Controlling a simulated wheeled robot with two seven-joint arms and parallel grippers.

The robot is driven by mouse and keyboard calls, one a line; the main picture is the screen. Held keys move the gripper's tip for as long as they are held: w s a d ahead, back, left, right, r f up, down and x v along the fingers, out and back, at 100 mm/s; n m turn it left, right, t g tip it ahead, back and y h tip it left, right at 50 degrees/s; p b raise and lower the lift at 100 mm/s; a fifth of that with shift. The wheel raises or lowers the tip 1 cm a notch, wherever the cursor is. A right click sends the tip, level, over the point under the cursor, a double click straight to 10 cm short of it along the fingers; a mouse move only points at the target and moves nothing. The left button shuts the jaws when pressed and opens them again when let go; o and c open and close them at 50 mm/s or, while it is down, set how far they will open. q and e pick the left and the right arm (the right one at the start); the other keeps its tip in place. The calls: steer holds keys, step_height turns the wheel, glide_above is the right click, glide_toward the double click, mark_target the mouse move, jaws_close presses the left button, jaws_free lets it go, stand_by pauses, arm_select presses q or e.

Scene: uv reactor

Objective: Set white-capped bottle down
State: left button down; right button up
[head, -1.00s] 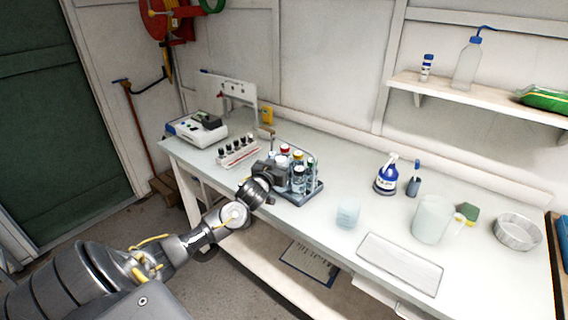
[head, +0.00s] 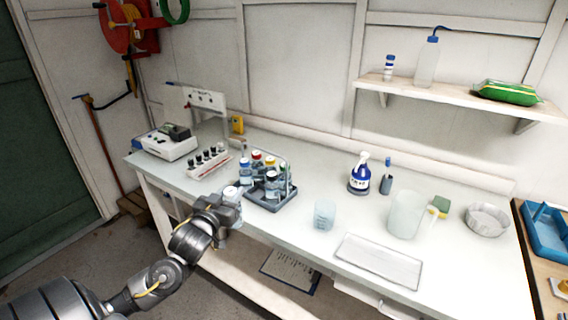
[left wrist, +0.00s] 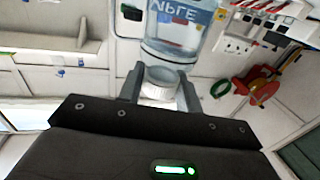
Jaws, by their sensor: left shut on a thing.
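My left gripper (head: 230,203) is shut on a white-capped bottle, held in front of and to the left of the bottle tray, by the bench's front edge. In the left wrist view, the two fingers (left wrist: 160,88) grip the white cap (left wrist: 161,80). The clear bottle body (left wrist: 180,35) with a blue label extends away beyond it. In the head view the gripper hides much of the bottle (head: 231,191). The grey tray (head: 270,206) stands on the bench with several bottles in it, with red, yellow and white caps among them. My right gripper is not in view.
The pale bench (head: 300,250) holds a small beaker (head: 325,214), a blue-white spray bottle (head: 359,177), a white flat tray (head: 378,261), a jug (head: 405,214) and a metal bowl (head: 488,220). A vial rack (head: 208,162) and an instrument (head: 165,144) stand at the left. Bare bench lies around the beaker.

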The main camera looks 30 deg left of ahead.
arm_select(q)
steer(key=shift+d, duration=0.2)
steer(key=s+d+m+h, duration=0.2)
steer(key=d+m+h, duration=0.1)
steer(key=d, duration=2.2)
steer(key=shift+s+r+t+h, duration=0.15)
steer(key=shift+s+t+h, duration=0.2)
steer(key=shift+h, duration=0.45)
steer(key=shift+s+d, duration=0.1)
